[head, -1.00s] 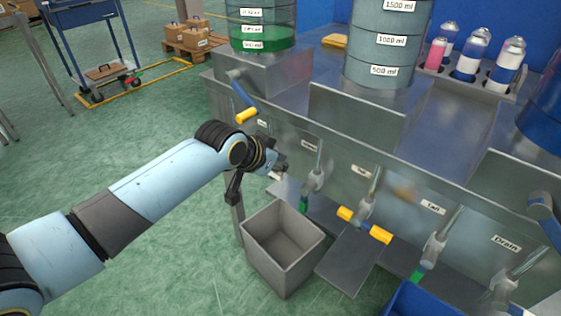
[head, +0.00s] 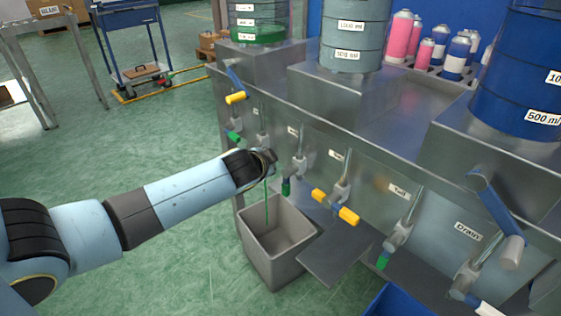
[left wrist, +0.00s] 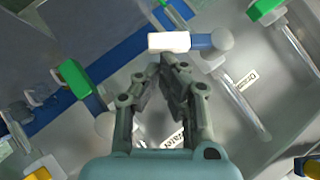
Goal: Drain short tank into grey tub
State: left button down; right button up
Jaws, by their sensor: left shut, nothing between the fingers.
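The grey tub (head: 283,262) stands on the floor below the drain taps. A thin green stream (head: 266,203) falls into it. A clear tank with green liquid (head: 257,32) stands on the bench at the back left; I cannot tell whether it is the short tank. My left gripper (head: 268,160) is above the tub, mostly hidden by its wrist in the head view. In the left wrist view it (left wrist: 172,62) is shut and empty, its tips close to a white handle (left wrist: 168,42) on a blue lever. I cannot tell if they touch. My right gripper is not in view.
A grey tank (head: 356,40) and a blue tank (head: 520,75) stand further right. A yellow-handled tap (head: 335,206) and a green-ended tap (head: 385,258) project near the tub. A blue bin (head: 395,302) is at the bottom.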

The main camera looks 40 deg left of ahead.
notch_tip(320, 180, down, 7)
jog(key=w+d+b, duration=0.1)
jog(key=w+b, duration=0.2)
jog(key=b, duration=0.5)
pick_arm(q)
jog(key=f+m+y+b, duration=0.1)
jog(key=a+f+m+t+y+b, duration=0.1)
jog(key=f, duration=0.1)
jog(key=a+f+m+y+b, duration=0.1)
jog(key=y, duration=0.1)
jog(key=shift+f+t, duration=0.3)
jog(key=shift+f, duration=0.1)
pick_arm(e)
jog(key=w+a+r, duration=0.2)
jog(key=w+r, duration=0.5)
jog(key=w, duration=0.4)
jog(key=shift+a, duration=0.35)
pick_arm(q)
jog(key=shift+w, duration=0.1)
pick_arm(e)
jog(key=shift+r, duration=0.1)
